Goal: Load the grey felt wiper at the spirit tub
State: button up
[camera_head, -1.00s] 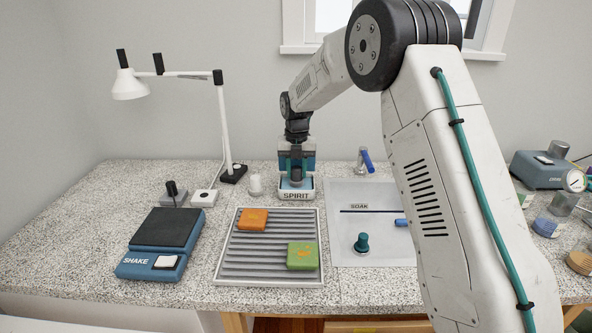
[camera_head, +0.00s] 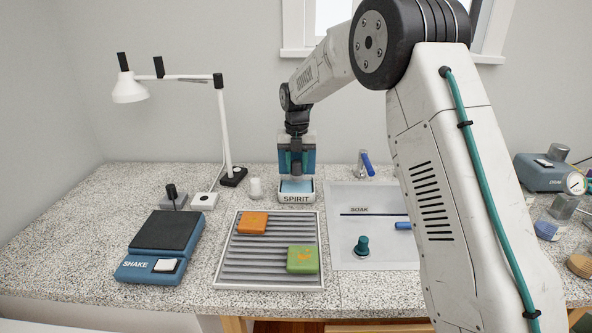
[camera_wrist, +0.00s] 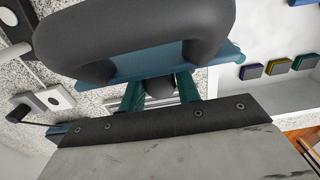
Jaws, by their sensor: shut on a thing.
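The white spirit tub (camera_head: 297,197), labelled SPIRIT, stands behind the ribbed tray, with a pale blue surface inside. My gripper (camera_head: 296,172) points down just above the tub, apart from its rim. Its teal fingers are shut on a dark grey piece, which I take to be the grey felt wiper. In the wrist view the dark rounded piece (camera_wrist: 160,88) sits between the teal fingers (camera_wrist: 160,92). Its lower end is largely hidden, so I cannot tell whether the felt is wet.
The ribbed tray (camera_head: 232,268) holds an orange block (camera_head: 252,223) and a green block (camera_head: 303,260). A blue SHAKE device (camera_head: 150,262) is left, a white lamp (camera_head: 222,125) behind. The SOAK panel (camera_head: 375,259) carries a teal-knobbed piece (camera_head: 361,246). Open counter lies far left.

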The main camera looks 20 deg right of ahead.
aim_at(296, 161)
jog(key=shift+r, duration=1.8)
jog(key=shift+a, duration=0.1)
